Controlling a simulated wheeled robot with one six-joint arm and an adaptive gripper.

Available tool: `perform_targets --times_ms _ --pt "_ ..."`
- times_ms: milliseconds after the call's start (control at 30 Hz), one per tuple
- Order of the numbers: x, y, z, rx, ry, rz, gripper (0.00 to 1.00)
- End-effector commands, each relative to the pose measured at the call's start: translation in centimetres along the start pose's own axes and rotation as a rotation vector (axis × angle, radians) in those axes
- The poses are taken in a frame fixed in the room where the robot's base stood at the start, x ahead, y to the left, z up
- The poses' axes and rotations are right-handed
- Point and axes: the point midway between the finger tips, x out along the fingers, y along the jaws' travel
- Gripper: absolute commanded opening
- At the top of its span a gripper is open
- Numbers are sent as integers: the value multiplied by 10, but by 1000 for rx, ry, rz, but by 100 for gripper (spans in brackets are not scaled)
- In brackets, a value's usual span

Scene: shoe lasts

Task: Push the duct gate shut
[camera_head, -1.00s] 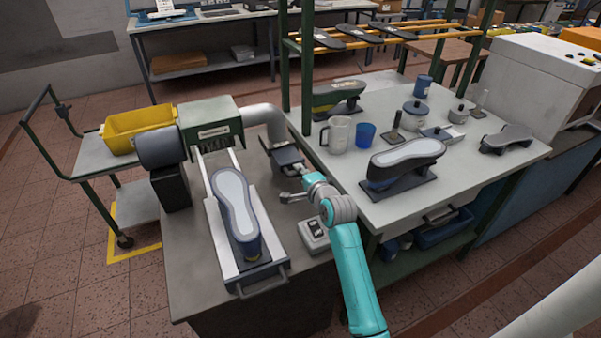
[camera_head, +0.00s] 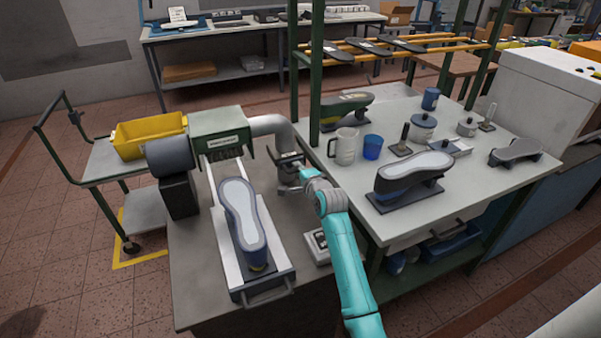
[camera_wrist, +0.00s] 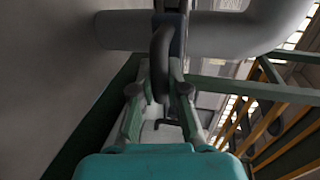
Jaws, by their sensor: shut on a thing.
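The duct gate (camera_head: 289,157) is a dark plate set at the grey pipe, beside the green-hooded machine in the head view. In the wrist view its dark upright handle (camera_wrist: 161,62) stands between my fingers, in front of the pipe. My gripper (camera_wrist: 160,95) is shut on this handle. How far the gate plate sits in the duct cannot be told clearly.
The grey pipe (camera_head: 270,125) bends down behind the gate. A shoe last (camera_head: 242,215) lies on the machine's slide to the left. A small switch box (camera_head: 318,246) is close to my arm. The right table (camera_head: 400,222) holds lasts, mugs and pots.

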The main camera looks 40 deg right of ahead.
Motion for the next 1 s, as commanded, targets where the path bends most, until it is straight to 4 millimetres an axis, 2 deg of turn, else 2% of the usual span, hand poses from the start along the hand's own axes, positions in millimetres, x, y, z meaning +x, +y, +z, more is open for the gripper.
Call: perform_targets --times_ms 133,167,233,267,667,867,1000 --pt "1 -2 0 -1 0 -3 0" --pt "1 -2 0 -1 0 -3 19" --pt "1 -2 0 -1 0 -3 36" --pt "1 -2 0 -1 0 -3 40" --pt "-3 -1 0 0 0 -2 40" --pt "-28 -1 0 0 0 -3 40" --pt "-57 0 0 0 0 -2 40"
